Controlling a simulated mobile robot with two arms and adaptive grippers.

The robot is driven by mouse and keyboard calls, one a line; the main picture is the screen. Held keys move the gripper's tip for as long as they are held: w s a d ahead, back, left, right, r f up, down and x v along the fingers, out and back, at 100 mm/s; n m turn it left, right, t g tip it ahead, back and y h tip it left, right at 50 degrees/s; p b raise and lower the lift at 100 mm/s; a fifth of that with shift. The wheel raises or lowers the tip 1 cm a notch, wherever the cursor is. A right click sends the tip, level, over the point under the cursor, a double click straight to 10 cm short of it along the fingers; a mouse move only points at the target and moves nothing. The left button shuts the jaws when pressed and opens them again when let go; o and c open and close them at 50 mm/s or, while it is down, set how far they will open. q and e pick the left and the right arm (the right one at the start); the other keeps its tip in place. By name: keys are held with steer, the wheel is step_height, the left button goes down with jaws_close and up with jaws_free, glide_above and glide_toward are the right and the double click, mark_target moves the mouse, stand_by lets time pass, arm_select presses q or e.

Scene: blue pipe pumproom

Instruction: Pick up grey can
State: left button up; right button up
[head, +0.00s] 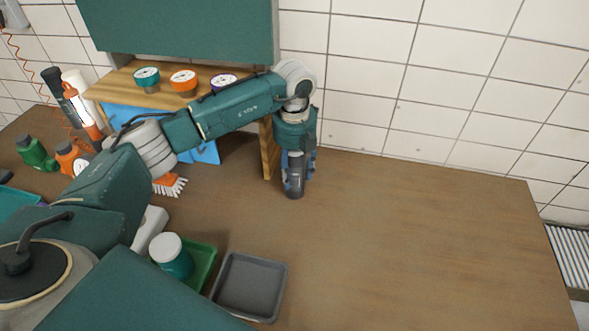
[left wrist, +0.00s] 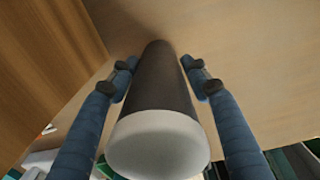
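The grey can (head: 294,185) stands upright on the wooden table, close to the right side panel of the small wooden shelf. My left gripper (head: 298,164) reaches down over it from above. In the left wrist view the can (left wrist: 158,95) is a dark grey cylinder with a pale round top facing the camera. The two blue fingers of my left gripper (left wrist: 161,80) are on either side of it, with narrow gaps between the fingertips and the can. The gripper is open around the can. My right gripper is not in view.
The wooden shelf (head: 268,150) holds several tape rolls (head: 183,82). An orange brush (head: 170,185), a green tray (head: 203,262) by a white-lidded jar (head: 172,255) and an empty grey tray (head: 249,287) are nearer. The table's right side (head: 440,240) is clear.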

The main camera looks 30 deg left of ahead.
arm_select(q)
steer(key=c, duration=0.9)
steer(key=shift+o, duration=0.2)
steer(key=shift+r, duration=0.15)
